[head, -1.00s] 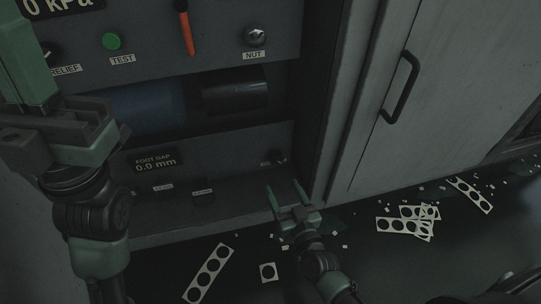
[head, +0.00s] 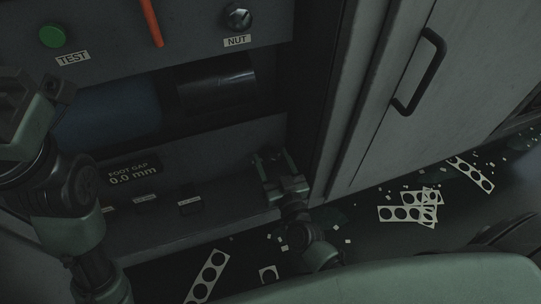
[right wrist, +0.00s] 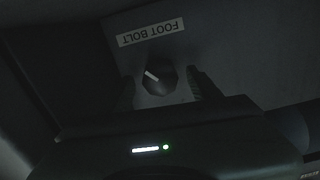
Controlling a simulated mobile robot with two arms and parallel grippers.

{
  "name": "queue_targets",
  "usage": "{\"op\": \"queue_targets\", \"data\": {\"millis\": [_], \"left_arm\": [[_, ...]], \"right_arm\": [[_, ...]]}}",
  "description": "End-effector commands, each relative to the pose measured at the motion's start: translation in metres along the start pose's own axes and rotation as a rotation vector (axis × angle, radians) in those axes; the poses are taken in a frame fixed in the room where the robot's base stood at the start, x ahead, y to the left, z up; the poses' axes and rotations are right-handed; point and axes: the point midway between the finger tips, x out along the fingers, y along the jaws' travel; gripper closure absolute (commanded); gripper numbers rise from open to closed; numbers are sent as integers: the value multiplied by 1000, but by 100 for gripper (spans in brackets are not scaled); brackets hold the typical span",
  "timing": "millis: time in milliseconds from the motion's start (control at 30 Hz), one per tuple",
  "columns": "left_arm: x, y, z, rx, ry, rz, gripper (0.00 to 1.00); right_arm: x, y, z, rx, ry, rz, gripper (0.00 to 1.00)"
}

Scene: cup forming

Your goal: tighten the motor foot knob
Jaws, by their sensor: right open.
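The motor foot knob (right wrist: 158,78) is a dark round knob with a white pointer line, beside an upside-down "FOOT BOLT" label (right wrist: 150,32) in the right wrist view. My right gripper (head: 274,158) is open at the lower panel's right end. In the right wrist view its fingers (right wrist: 166,88) stand on either side of the knob; I cannot tell whether they touch it. In the head view the knob is mostly hidden by the gripper. The foot gap display (head: 134,172) reads 0.0 mm. My left gripper (head: 38,100) is at the left edge, its jaws unclear.
Above are a green TEST button (head: 52,36), an orange lever (head: 151,22) and a NUT knob (head: 238,17). A dark motor cylinder (head: 218,82) lies in the recess. A cabinet door with a handle (head: 425,70) stands right. Punched strips (head: 408,213) litter the floor.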

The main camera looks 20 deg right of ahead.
Motion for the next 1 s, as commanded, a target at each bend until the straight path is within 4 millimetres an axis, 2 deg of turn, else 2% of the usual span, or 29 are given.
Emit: {"op": "queue_targets", "data": {"millis": [100, 300, 333, 667, 1000], "left_arm": [[0, 0, 0, 0, 0, 0, 100], [0, 0, 0, -1, 0, 0, 100], [0, 0, 0, -1, 0, 0, 100], [3, -1, 0, -1, 0, -2, 100], [-1, -4, 6, -6, -34, -20, 100]], "right_arm": [[0, 0, 0, 0, 0, 0, 40], [0, 0, 0, 0, 0, 0, 95], [0, 0, 0, 0, 0, 0, 99], [0, 0, -1, 49, 0, 0, 99], [0, 0, -2, 289, 0, -1, 99]]}}
